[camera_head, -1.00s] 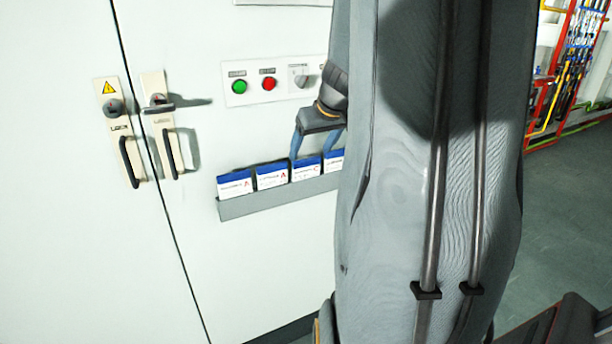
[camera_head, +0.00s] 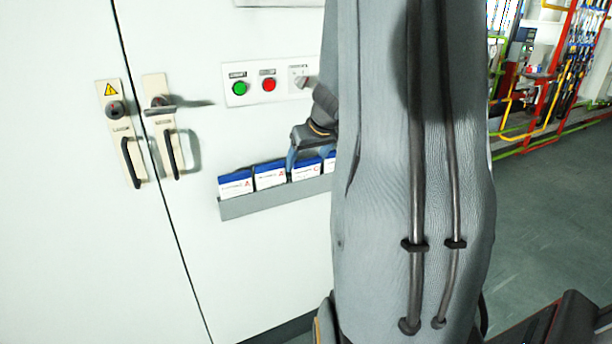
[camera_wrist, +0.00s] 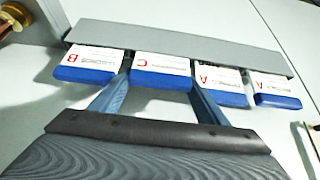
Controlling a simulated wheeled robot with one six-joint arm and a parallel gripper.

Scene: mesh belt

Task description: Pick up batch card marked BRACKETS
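Several white cards with blue top edges stand in a row in a grey wall holder (camera_head: 262,206). Their printed names are too small to read, so I cannot tell which says BRACKETS. In the wrist view, which is upside down, the cards run from a B card (camera_wrist: 87,61) to a C card (camera_wrist: 161,66), an A card (camera_wrist: 219,80) and another A card (camera_wrist: 271,88). My gripper (camera_wrist: 160,78) is open, one finger on either side of the C card, and I cannot tell whether they touch it. In the head view my gripper (camera_head: 308,160) is at the third card (camera_head: 305,173).
The holder is on a white cabinet front, below a green button (camera_head: 239,88), a red button (camera_head: 268,85) and a knob. Door handles (camera_head: 173,153) stand out to the left. My own arm hides the holder's right end. Open floor (camera_head: 545,215) lies to the right.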

